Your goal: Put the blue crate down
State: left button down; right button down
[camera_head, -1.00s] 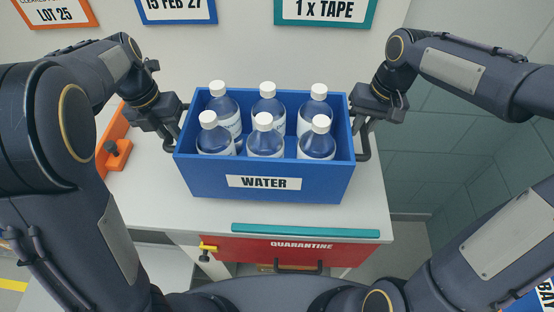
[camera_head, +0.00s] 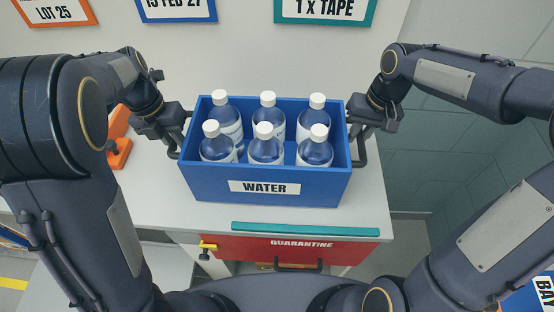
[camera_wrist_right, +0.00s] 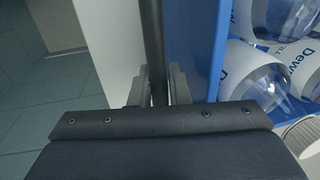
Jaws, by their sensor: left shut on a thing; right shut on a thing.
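The blue crate (camera_head: 215,183) is labelled WATER and holds several clear bottles (camera_head: 266,146) with white caps. It is over the white worktop (camera_head: 372,205); I cannot tell whether its base touches. My left gripper (camera_head: 182,135) is shut on the handle at the crate's left end. My right gripper (camera_head: 356,128) is shut on the dark handle at the right end. In the right wrist view the right gripper's fingers (camera_wrist_right: 158,88) close on the dark handle bar beside the blue crate wall (camera_wrist_right: 205,50).
A teal strip (camera_head: 305,229) runs along the worktop's front edge, above a red QUARANTINE drawer (camera_head: 290,248). A yellow latch (camera_head: 208,247) is at its left. An orange object (camera_head: 119,150) stands left of the crate. Signs hang on the wall behind.

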pick_arm(q)
jog(key=shift+f, duration=0.4)
pick_arm(e)
jog(key=shift+f, duration=0.3)
pick_arm(q)
jog(key=c, duration=1.7)
grip_release()
jog(key=shift+f, duration=0.25)
jog(key=shift+c, duration=0.2)
pick_arm(e)
jog(key=c, duration=1.7)
grip_release()
jog(key=shift+f, duration=0.3)
jog(key=shift+c, duration=0.2)
pick_arm(q)
jog(key=o, duration=0.4)
jog(key=shift+s+r, duration=0.1)
jog(key=shift+s, duration=0.15)
pick_arm(e)
jog(key=o, duration=0.4)
jog(key=shift+s+r, duration=0.1)
jog(key=shift+s, duration=0.15)
pick_arm(q)
jog(key=shift+w, duration=0.1)
pick_arm(e)
jog(key=shift+w, duration=0.1)
